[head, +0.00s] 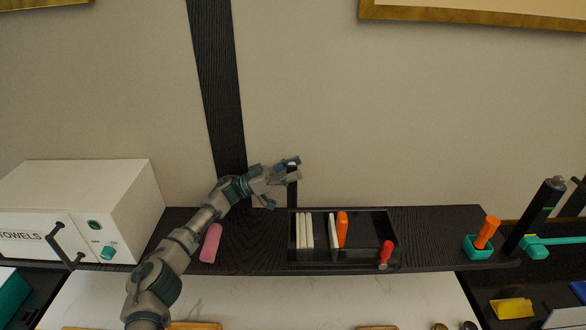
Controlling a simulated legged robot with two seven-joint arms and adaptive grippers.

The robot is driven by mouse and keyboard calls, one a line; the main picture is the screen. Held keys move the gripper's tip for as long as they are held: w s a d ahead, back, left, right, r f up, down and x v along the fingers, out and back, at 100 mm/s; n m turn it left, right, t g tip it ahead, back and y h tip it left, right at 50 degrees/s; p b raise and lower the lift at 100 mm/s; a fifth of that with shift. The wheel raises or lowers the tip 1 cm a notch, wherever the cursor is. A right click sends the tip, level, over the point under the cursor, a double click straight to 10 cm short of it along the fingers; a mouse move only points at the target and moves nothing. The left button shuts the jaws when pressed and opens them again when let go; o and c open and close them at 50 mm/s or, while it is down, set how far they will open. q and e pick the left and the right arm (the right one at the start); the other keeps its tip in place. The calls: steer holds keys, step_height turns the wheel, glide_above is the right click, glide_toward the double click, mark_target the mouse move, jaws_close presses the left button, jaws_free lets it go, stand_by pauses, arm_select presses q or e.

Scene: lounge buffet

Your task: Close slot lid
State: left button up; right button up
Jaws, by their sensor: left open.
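A black open box (350,264) sits on the dark shelf, with white upright slabs (304,230) in its left part. A narrow dark upright piece (292,192) stands at the box's back left corner; it may be the slot lid seen edge-on, but I cannot tell for sure. My left gripper (294,169) is open at the top of this upright piece, above the box's left end. I cannot tell whether the fingers touch it. My right gripper is out of view.
An orange cylinder (342,230) and a red-handled item (386,254) are in the box. A pink block (211,243) lies beside my left arm. A white towel cabinet (110,200) stands at left; a teal cup (477,247) stands at right. The shelf (430,235) between box and cup is clear.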

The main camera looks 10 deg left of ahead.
arm_select(q)
steer(key=shift+a, duration=0.1)
steer(key=shift+c, duration=1.2)
steer(key=shift+a, duration=0.15)
jaws_close()
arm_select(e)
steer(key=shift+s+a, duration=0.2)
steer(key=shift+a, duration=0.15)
